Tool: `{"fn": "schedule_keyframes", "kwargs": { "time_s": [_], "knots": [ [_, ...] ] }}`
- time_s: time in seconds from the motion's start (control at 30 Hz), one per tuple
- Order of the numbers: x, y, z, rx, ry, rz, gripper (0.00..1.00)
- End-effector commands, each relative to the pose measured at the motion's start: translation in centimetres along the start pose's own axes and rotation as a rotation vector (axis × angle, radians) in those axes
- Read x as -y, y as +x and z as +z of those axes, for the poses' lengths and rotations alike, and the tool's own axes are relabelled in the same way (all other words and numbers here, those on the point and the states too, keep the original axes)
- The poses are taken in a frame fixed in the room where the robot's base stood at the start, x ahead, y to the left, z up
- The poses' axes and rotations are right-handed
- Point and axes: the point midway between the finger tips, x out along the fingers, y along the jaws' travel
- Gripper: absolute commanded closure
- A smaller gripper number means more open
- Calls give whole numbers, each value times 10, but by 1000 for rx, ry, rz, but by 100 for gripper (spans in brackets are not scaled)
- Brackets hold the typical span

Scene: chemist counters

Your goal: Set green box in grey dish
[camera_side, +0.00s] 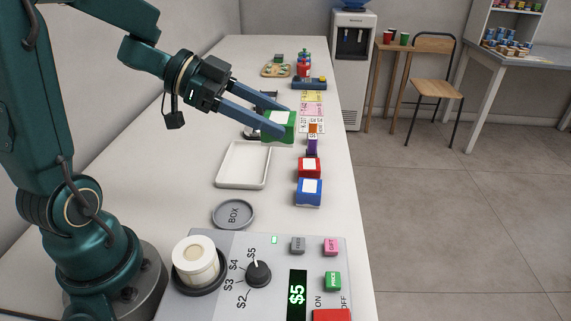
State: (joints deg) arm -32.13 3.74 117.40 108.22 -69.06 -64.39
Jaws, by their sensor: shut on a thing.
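The green box (290,120) has a white label on top and is held between the fingers of my gripper (279,118). My gripper is shut on it, and the box appears to be above the counter, beyond the white tray. The grey dish (233,214) is round and shallow, marked "BOX", and lies empty on the counter nearer the camera, in front of the white tray. The box and the dish are well apart.
An empty white tray (222,183) lies between dish and gripper. A red box (309,177) and a blue box (309,202) stand to its right. A control panel (218,238) with knob and buttons fills the near end. Cards (312,109) and a bottle (303,69) are farther back.

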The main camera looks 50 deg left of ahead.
Motion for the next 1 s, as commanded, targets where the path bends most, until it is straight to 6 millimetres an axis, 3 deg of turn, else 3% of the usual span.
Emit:
{"fn": "schedule_keyframes", "kwargs": {
  "time_s": [0.2, 0.4, 0.73, 0.87, 1.0],
  "knots": [
    [-4, -19, -34, -3, -64, -164, 96],
    [4, -38, -53, -5, -156, -349, 96],
    [20, -47, -49, -1, -231, -476, 96],
    [14, -44, -49, 1, -204, -413, 96],
    [2, -28, -40, 3, -139, -254, 96]
  ]
}}
